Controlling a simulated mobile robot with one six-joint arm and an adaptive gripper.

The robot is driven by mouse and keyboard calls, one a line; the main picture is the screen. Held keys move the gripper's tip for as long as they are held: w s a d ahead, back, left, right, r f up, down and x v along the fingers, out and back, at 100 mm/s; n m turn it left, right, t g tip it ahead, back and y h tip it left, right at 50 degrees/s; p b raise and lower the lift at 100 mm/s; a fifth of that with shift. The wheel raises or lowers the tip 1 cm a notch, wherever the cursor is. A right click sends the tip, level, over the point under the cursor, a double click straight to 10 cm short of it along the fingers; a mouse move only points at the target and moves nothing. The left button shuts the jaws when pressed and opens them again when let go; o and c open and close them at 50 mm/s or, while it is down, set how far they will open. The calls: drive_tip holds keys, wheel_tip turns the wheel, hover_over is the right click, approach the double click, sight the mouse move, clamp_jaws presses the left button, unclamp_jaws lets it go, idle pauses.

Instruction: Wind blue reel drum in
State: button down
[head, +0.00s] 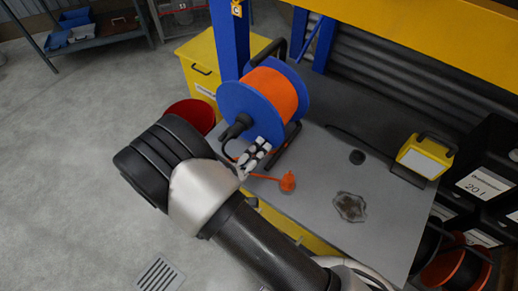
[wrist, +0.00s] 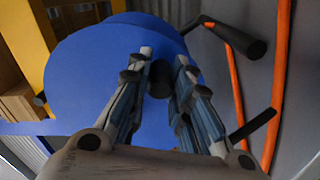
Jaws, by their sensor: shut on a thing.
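The blue reel drum (head: 241,111) stands upright on the grey bench top, wound with orange cable (head: 272,92). Its blue side disc (wrist: 85,75) fills much of the wrist view. My gripper (head: 262,146) is at the lower part of this disc, in front of its face. In the wrist view my gripper (wrist: 165,65) has its fingers closed on a dark knob (wrist: 160,80) against the disc. The fingers hide part of the knob. A black grip-like part (head: 237,127) sticks out from the disc, left of my fingers.
An orange plug (head: 287,182) lies on the bench (head: 320,165) on its cable. A yellow lamp (head: 425,156), a small black cap (head: 357,157) and a dark stain (head: 350,207) are to the right. A red bucket (head: 191,113) and yellow box (head: 200,70) stand behind my arm.

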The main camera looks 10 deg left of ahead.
drive_tip(key=c, duration=1.4)
unclamp_jaws()
drive_tip(key=shift+c, duration=0.2)
drive_tip(key=v, duration=1.2)
